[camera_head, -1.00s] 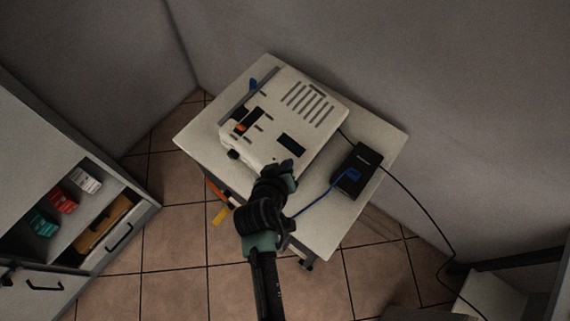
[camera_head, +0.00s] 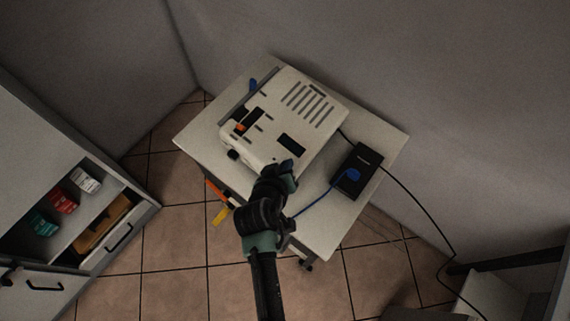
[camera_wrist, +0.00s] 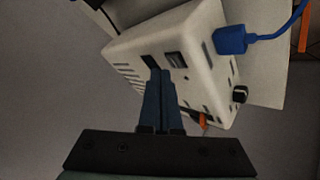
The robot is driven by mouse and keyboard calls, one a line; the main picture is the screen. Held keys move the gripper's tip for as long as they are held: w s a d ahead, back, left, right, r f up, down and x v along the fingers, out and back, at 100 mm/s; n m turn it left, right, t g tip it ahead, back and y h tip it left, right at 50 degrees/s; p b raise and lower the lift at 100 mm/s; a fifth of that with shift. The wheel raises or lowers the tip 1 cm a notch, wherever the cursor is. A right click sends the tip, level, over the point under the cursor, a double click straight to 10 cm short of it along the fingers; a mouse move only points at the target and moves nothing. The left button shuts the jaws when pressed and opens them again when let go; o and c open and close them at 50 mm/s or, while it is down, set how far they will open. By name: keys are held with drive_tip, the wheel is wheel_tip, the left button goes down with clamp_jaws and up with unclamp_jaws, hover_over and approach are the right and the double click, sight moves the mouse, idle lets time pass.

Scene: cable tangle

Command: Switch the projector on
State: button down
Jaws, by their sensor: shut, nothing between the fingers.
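The projector (camera_head: 270,118) is a cream box with vent slots and a dark panel on top, standing on a small white table (camera_head: 195,135). It also shows in the wrist view (camera_wrist: 200,30), with a dark rocker-like piece (camera_wrist: 176,60), a black knob (camera_wrist: 239,94) and a blue plug (camera_wrist: 230,40) at its side. My gripper (camera_head: 288,166) is at the projector's near edge. In the wrist view its blue fingers (camera_wrist: 160,76) are together and empty, their tips over or against the casing beside the rocker-like piece. I cannot tell whether they touch. My arm hides part of the near side.
A black box (camera_head: 365,160) with a blue plugged cable (camera_head: 318,200) lies right of the projector. A black cable (camera_head: 415,200) runs from the table to the right. A cabinet with an open drawer (camera_head: 95,235) stands left. Walls close in behind.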

drive_tip(key=shift+f, duration=0.1)
idle(0.3)
drive_tip(key=shift+f+b, duration=0.35)
drive_tip(key=shift+b, duration=0.05)
drive_tip(key=shift+w+a+f+b, duration=0.1)
drive_tip(key=shift+f+b, duration=0.25)
drive_tip(key=shift+f, duration=0.05)
idle(0.5)
drive_tip(key=shift+r, duration=0.1)
drive_tip(key=shift+r+p, duration=0.7)
drive_tip(key=shift+p, duration=0.1)
drive_tip(key=r+p, duration=0.3)
drive_tip(key=d+r+p, duration=0.1)
drive_tip(key=r+p, duration=0.1)
drive_tip(key=shift+s, duration=0.4)
idle(0.7)
